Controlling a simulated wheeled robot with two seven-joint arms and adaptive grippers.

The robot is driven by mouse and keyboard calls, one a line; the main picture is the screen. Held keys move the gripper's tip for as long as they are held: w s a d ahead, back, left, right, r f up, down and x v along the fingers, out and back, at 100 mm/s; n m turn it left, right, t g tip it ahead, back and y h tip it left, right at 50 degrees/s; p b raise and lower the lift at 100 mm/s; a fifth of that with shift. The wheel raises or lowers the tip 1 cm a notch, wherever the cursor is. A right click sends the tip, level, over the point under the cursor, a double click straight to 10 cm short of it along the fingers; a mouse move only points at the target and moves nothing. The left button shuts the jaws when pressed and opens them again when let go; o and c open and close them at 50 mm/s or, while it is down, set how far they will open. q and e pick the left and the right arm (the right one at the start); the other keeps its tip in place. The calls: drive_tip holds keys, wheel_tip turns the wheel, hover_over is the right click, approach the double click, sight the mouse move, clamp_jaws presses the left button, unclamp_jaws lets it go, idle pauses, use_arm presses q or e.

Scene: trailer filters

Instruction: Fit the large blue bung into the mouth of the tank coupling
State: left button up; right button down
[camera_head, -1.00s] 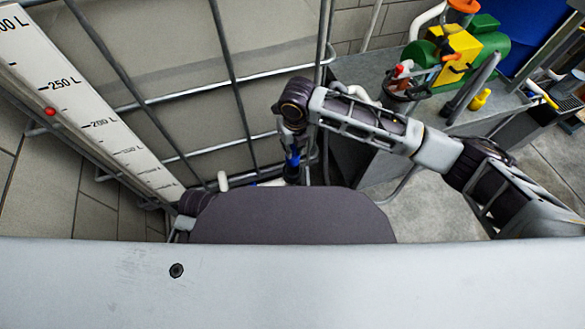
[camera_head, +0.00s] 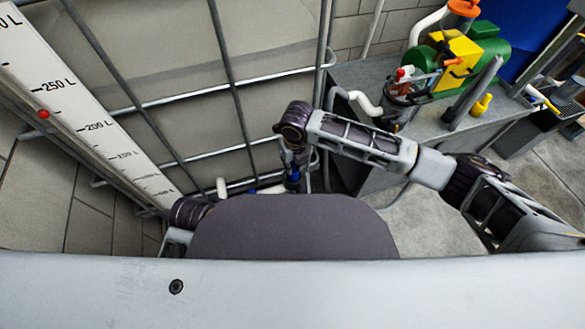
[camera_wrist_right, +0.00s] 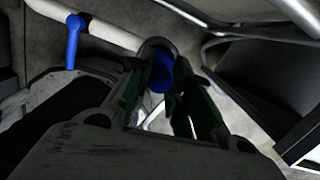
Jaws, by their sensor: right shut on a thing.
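The blue bung (camera_wrist_right: 161,74) is held between the dark fingers of my right gripper (camera_wrist_right: 163,88) in the right wrist view. Just beyond it is a round grey rim (camera_wrist_right: 157,43), which looks like the mouth of the tank coupling at the end of a white pipe (camera_wrist_right: 115,32). The bung overlaps this rim in the picture; I cannot tell whether it is inside it or in front. In the head view my right gripper (camera_head: 292,181) points down beside the tank cage, with blue showing at it. The coupling mouth is hidden there. My left gripper is out of view.
A blue lever (camera_wrist_right: 73,42) hangs on the white pipe. Metal cage bars (camera_head: 235,90) run in front of the tank. A grey bench (camera_head: 430,110) at the right carries a green and yellow pump (camera_head: 455,50). A litre scale (camera_head: 90,115) stands at the left.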

sight(292, 178)
drive_tip(key=shift+f+b, duration=0.5)
drive_tip(key=shift+f, duration=1.15)
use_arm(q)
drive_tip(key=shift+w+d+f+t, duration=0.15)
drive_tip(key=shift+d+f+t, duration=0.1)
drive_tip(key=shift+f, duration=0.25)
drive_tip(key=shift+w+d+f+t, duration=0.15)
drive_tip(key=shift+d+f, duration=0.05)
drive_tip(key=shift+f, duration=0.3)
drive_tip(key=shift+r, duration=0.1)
use_arm(e)
drive_tip(key=c, duration=1.3)
unclamp_jaws()
drive_tip(key=shift+f, duration=0.1)
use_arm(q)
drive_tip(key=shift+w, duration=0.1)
